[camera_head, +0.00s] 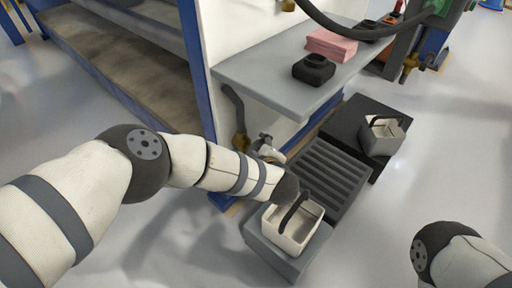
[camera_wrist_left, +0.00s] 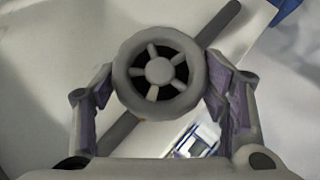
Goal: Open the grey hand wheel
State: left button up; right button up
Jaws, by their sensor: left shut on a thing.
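The grey hand wheel (camera_wrist_left: 159,72), a round rim with several spokes and a hub, is in the middle of the left wrist view. A grey bar or pipe runs diagonally behind it. My left gripper (camera_wrist_left: 160,78) has one finger on each side of the wheel and is shut on its rim. In the head view my left arm reaches in from the left to the low front of the bench. There the wheel and fingers are largely hidden by my wrist. My right arm shows at the lower right, but its gripper is out of the picture.
A grey shelf (camera_head: 262,87) with a dark block (camera_head: 314,69) and pink pads (camera_head: 332,44) overhangs the spot. Below stand a ribbed dark platform (camera_head: 331,172), a pale bin (camera_head: 306,228) and a second bin (camera_head: 381,137). Floor at the right is free.

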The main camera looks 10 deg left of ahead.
pick_arm(q)
jog(key=shift+s+f+n+t, duration=0.1)
jog(key=shift+n+t, duration=0.4)
jog(key=shift+t, duration=0.2)
jog(key=shift+h, duration=0.3)
jog(key=o, duration=1.1)
jog(key=shift+o, duration=0.2)
jog(key=v, duration=1.2)
